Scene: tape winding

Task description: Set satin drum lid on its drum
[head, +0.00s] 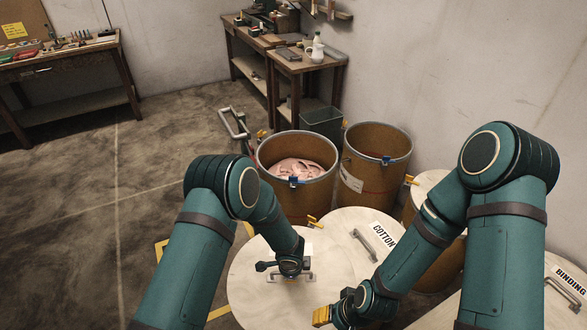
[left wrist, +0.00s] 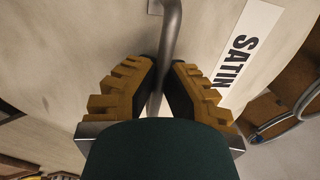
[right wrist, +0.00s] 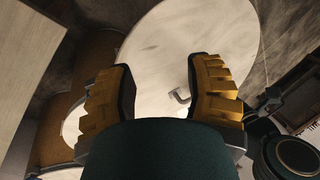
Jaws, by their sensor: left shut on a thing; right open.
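The satin lid (head: 250,295) is a pale round disc with a metal bar handle, low in the middle of the head view. Its SATIN label (left wrist: 240,45) reads clearly in the left wrist view. My left gripper (head: 288,274) is shut on the lid's handle (left wrist: 169,45), with the bar between its yellow fingers. An open brown drum (head: 295,202) with pink strips inside stands behind the lid. My right gripper (head: 325,316) is open at the lower middle; its spread fingers show in the right wrist view (right wrist: 163,90), with a pale lid beyond them.
A second open brown drum (head: 370,185) stands to the right, by the wall. The COTTON lid (head: 345,225) lies close behind the satin lid. A BINDING lid (head: 560,305) is at the lower right. Workbenches (head: 85,100) line the back.

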